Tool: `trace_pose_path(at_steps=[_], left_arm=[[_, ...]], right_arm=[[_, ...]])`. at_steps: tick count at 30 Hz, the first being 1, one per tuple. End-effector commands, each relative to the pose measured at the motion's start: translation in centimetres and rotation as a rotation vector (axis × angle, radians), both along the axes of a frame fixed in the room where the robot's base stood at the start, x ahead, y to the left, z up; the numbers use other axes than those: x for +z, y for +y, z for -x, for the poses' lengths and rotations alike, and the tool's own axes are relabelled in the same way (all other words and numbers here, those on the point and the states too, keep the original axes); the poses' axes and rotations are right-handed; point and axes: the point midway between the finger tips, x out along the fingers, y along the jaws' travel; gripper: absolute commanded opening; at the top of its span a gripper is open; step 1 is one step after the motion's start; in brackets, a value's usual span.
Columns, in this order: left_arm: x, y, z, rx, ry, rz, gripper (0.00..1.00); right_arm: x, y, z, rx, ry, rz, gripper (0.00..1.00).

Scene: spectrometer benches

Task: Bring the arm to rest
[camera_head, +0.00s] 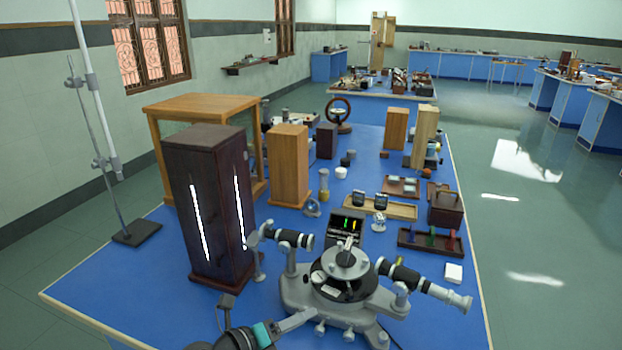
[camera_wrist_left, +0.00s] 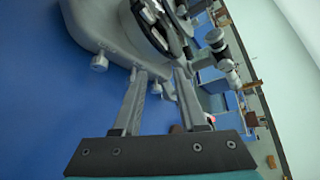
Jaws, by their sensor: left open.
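My left gripper (camera_head: 308,316) comes in at the bottom of the head view, with a teal band behind its fingers. Its tips are at the near left side of the grey spectrometer base (camera_head: 298,292). In the left wrist view, the two fingers of my left gripper (camera_wrist_left: 160,72) stand apart with nothing seen held between them. The spectrometer base (camera_wrist_left: 92,22) lies just past the tips there; I cannot tell whether they touch it. The black round table (camera_head: 325,283) of the spectrometer carries a small grey piece. My right gripper is not in view.
A tall dark box (camera_head: 205,215) with bright slits stands left of the spectrometer on the blue bench (camera_head: 150,270). A wooden box (camera_head: 288,170), small trays (camera_head: 450,245) and a white block (camera_head: 454,273) stand behind and right. The bench's front left is mostly clear.

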Motion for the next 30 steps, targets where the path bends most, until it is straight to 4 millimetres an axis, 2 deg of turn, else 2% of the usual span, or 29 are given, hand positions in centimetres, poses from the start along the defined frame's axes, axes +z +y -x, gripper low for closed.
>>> trace_pose_path(at_steps=[2,5,6,9,11,14,17,21,24,30], left_arm=[[2.9,0.0,-0.3,0.118,-0.022,0.164,0.41],[6.3,1.7,-0.8,0.3,-0.029,0.382,0.41],[7.4,2.8,-0.9,0.378,-0.024,0.465,0.41],[9.1,5.9,-0.6,0.576,0.013,0.66,0.41],[9.4,8.0,-0.1,0.698,0.048,0.767,0.41],[8.9,11.4,1.3,0.905,0.134,0.928,0.41],[7.3,14.3,3.5,1.112,0.25,1.064,0.41],[4.0,16.9,8.0,1.393,0.458,1.201,0.41],[1.6,17.4,11.9,1.574,0.632,1.255,0.41],[-1.1,16.2,18.8,1.812,0.942,1.265,0.41]], right_arm=[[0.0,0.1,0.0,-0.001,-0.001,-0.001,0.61],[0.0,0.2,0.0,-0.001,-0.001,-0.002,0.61],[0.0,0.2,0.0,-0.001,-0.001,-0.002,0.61],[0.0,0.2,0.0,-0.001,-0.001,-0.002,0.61],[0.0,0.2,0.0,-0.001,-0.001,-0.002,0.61],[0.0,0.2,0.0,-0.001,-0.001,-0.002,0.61],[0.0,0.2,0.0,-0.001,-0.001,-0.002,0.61],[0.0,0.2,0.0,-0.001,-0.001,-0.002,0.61],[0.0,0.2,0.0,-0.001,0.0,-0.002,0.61],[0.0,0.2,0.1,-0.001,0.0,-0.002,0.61]])
